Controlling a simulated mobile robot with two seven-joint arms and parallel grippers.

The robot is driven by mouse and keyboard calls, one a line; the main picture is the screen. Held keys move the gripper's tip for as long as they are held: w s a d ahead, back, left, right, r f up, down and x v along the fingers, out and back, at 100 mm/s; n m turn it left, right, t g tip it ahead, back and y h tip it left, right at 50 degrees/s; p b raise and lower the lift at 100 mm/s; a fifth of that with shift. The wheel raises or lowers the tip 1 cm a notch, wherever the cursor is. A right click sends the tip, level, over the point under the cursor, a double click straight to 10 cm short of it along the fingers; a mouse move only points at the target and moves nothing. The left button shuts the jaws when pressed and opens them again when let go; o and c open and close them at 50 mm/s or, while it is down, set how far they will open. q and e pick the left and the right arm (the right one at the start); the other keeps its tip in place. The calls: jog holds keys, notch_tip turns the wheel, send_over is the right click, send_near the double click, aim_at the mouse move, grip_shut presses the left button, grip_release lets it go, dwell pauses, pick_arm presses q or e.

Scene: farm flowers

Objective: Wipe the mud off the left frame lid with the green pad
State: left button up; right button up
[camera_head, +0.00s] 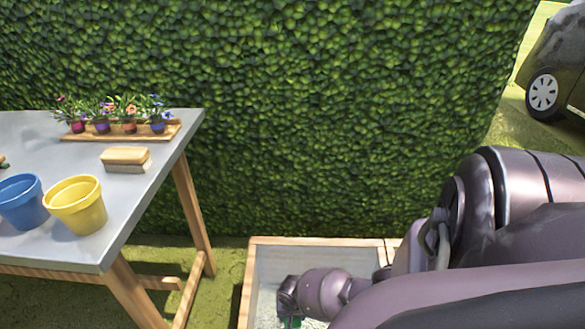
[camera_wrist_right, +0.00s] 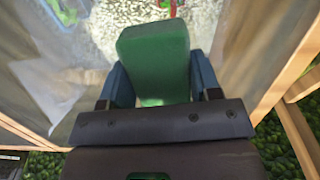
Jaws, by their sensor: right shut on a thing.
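The left frame lid (camera_head: 262,270) is a pale, see-through panel with a wooden rim, low on the ground at the bottom of the head view. It also fills much of the right wrist view (camera_wrist_right: 50,55). My right gripper (camera_head: 288,312) is over this lid, with its two blue fingers shut on the green pad (camera_wrist_right: 155,55). Only a sliver of the pad shows in the head view (camera_head: 291,322). A faint brownish patch lies left of the pad in the wrist view; I cannot tell if it is mud. Contact between pad and lid is unclear. My left gripper is out of view.
A grey table (camera_head: 150,190) at left holds a blue pot (camera_head: 22,203), a yellow pot (camera_head: 76,206), a brush-like block (camera_head: 125,158) and a wooden tray (camera_head: 75,137) of several potted flowers. A tall hedge (camera_head: 300,110) stands behind. A vehicle (camera_head: 560,65) is far right.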

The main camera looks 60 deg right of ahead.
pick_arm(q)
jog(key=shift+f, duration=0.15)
pick_arm(e)
jog(key=shift+d, duration=0.5)
